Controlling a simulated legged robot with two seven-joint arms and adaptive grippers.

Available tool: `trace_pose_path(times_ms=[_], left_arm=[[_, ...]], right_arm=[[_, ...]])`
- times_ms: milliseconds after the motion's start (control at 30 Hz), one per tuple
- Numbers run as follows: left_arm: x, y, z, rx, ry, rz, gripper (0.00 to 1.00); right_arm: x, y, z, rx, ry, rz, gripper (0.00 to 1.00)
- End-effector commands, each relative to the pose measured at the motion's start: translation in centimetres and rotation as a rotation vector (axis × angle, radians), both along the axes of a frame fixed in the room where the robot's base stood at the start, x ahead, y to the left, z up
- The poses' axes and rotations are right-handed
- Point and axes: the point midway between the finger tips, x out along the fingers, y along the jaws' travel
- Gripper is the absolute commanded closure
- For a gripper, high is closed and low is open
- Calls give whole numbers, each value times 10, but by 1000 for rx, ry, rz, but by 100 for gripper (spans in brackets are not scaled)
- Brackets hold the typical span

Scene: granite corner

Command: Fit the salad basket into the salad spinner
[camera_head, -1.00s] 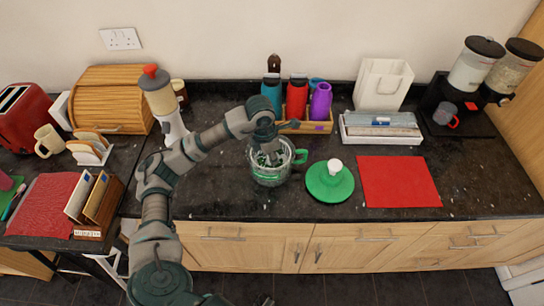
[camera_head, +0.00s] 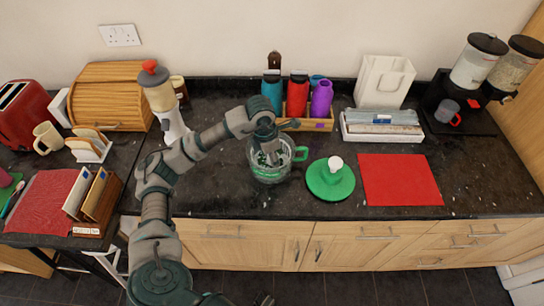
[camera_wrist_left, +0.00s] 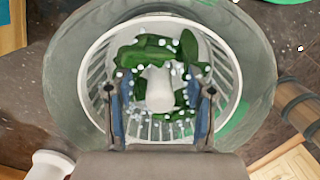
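The clear salad spinner bowl (camera_head: 268,177) with a green handle stands on the counter. The wrist view shows the white slatted basket (camera_wrist_left: 98,52) with green leaves and a white centre post (camera_wrist_left: 159,88), ringed by the clear bowl wall (camera_wrist_left: 62,70). The basket appears to be within the bowl; its exact depth cannot be told. My left gripper (camera_head: 268,155) points down into the basket. In the wrist view its fingers (camera_wrist_left: 160,112) are apart on both sides of the post, with gaps. A small dark part at the head view's bottom edge may be my right gripper (camera_head: 263,300).
The green lid (camera_head: 330,183) with a white knob lies right of the bowl, near a red mat (camera_head: 400,180). A bottle caddy (camera_head: 315,125) stands behind the bowl. A red-topped dispenser (camera_head: 160,92) stands left, near my arm. The counter in front of the bowl is clear.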

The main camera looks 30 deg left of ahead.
Motion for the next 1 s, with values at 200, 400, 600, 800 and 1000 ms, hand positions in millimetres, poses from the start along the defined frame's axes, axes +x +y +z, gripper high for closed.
trace_pose_path(times_ms=[200, 400, 600, 800, 1000], left_arm=[[0, 0, 3, 0, 0, 0, 47], [-3, 3, 33, -1, -4, -1, 47], [-8, 8, 78, -1, -3, 1, 47], [-12, 11, 109, 0, -2, 0, 47], [-13, 12, 117, -1, 1, 1, 47]], right_arm=[[-7, -3, -4, -5, 13, 1, 60], [-5, -1, -3, -2, 9, 1, 60], [-4, -1, -3, 0, 7, 1, 60], [-4, 0, -3, 0, 7, 1, 60], [-3, 0, -3, 0, 6, 1, 60]])
